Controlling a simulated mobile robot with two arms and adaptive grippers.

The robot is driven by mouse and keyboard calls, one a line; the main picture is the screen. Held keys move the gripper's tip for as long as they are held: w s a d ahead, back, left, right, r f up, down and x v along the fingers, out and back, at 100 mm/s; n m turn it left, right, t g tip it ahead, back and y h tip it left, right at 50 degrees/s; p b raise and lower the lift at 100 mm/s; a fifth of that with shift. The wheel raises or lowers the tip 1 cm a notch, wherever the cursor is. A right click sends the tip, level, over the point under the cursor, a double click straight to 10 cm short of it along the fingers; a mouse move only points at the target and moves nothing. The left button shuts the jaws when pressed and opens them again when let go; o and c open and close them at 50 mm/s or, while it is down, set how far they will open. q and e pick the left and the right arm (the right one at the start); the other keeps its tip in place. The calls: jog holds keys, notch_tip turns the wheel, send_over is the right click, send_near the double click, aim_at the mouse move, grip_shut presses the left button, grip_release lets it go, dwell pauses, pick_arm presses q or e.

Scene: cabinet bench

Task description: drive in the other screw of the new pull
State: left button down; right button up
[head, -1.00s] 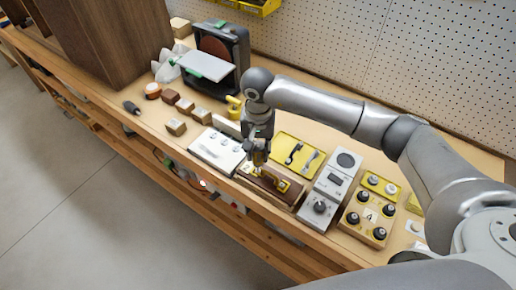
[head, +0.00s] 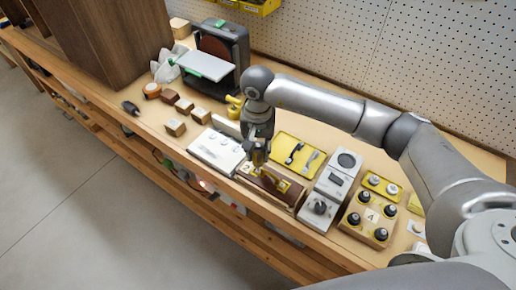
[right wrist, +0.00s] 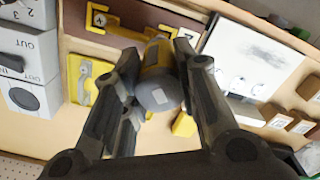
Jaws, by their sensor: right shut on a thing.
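My right gripper (head: 259,150) is shut on a yellow and grey driver (right wrist: 158,78), held over the dark brown drawer front (head: 268,191) on the bench. The driver points down at the front; whether its tip touches a screw is hidden. Yellow pieces (head: 283,186) lie on the drawer front, one beside the tool. One also shows near the top of the right wrist view (right wrist: 99,19). My left gripper is not in view.
A white panel (head: 217,151) lies left of the drawer front. A yellow tray with pulls (head: 297,154) lies behind it. A grey device (head: 320,207) and a box of black knobs (head: 368,219) stand to the right. Wooden blocks (head: 176,127) and a sander (head: 221,52) are farther left.

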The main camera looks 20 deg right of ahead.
jog(key=shift+f+b, duration=0.15)
jog(key=shift+b, duration=0.95)
dwell(1.2)
dwell(0.5)
jog(key=shift+r+p, duration=0.9)
jog(key=shift+r, duration=2.15)
